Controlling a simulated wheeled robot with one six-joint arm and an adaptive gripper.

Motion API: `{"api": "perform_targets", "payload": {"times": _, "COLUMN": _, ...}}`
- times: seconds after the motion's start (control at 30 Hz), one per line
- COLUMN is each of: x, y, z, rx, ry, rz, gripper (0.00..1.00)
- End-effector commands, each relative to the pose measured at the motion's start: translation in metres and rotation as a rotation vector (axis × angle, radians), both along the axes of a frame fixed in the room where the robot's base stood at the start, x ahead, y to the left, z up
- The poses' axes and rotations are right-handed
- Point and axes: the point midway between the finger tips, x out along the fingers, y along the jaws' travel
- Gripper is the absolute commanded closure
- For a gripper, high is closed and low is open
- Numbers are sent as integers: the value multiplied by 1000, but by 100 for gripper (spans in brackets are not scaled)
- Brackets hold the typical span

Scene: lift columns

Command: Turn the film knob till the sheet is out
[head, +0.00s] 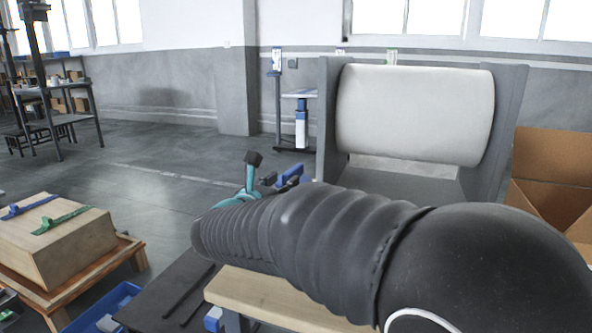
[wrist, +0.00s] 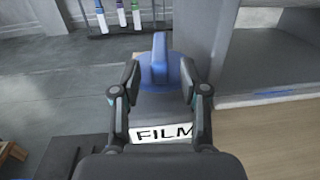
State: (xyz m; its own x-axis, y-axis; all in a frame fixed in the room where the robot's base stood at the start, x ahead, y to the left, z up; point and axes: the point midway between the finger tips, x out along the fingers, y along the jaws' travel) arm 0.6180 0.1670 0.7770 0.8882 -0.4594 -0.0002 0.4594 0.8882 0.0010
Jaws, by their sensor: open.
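The film knob (wrist: 160,62) is blue, a round base with an upright grip bar, behind a white label reading FILM (wrist: 163,133) in the wrist view. My gripper (wrist: 159,78) is open, one finger on each side of the knob, with gaps between the fingers and the bar. I cannot tell its exact height over the knob. In the head view the blue knob (head: 291,176) shows just right of my gripper's fingers; my arm hides what is below. A large white film roll (head: 415,114) hangs between two grey uprights. I see no loose sheet hanging from it.
A wooden bench top (head: 265,297) lies under my arm. An open cardboard box (head: 555,165) stands right of the roll. A wooden crate (head: 60,245) with green and blue straps sits at left, near a blue bin (head: 105,308). Open floor lies behind.

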Motion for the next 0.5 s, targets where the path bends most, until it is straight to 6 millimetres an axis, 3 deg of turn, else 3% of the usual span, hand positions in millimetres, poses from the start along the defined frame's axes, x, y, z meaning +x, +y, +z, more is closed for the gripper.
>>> {"api": "perform_targets", "payload": {"times": 0.2, "x": 36, "y": -20, "z": 1, "rx": -1, "ry": 0, "rz": -3, "gripper": 56}}
{"api": "perform_targets", "payload": {"times": 0.5, "x": 66, "y": -34, "z": 0, "rx": -1, "ry": 0, "rz": 0, "gripper": 56}}
